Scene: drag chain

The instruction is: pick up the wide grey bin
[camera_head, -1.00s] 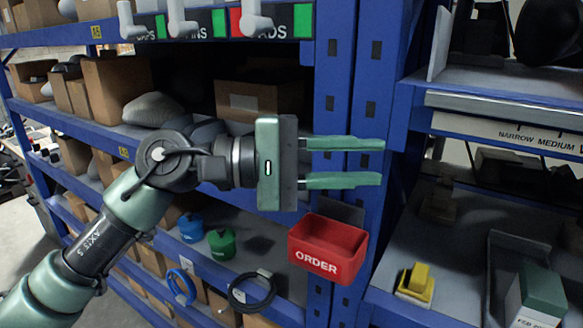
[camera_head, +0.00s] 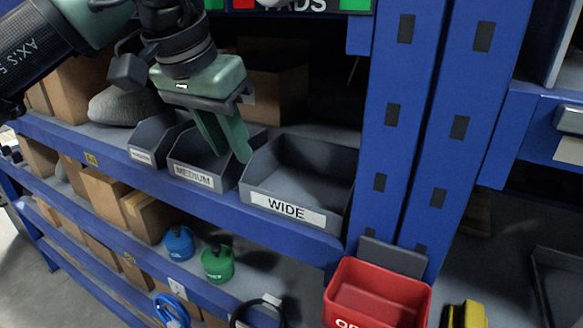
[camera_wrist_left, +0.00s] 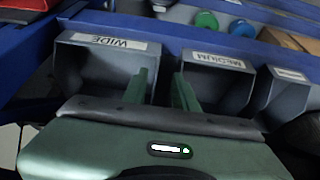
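The wide grey bin (camera_head: 315,157), labelled WIDE, stands on the blue shelf at the right end of a row of grey bins. In the left wrist view the wide bin (camera_wrist_left: 95,66) is on the left. My left gripper (camera_head: 226,150) points down over the row, near the wall between the wide bin and the medium bin (camera_head: 192,160). In the left wrist view my left gripper (camera_wrist_left: 161,88) is open, with one finger at the wide bin's side and the other at the medium bin's side. Nothing visible is held. Whether the fingers touch a wall is unclear. My right gripper is out of view.
A smaller grey bin (camera_head: 150,137) stands left of the medium one. Blue uprights (camera_head: 400,110) rise right of the wide bin. A red order bin (camera_head: 375,300) is below right. Blue (camera_head: 179,243) and green (camera_head: 217,263) items sit on the lower shelf.

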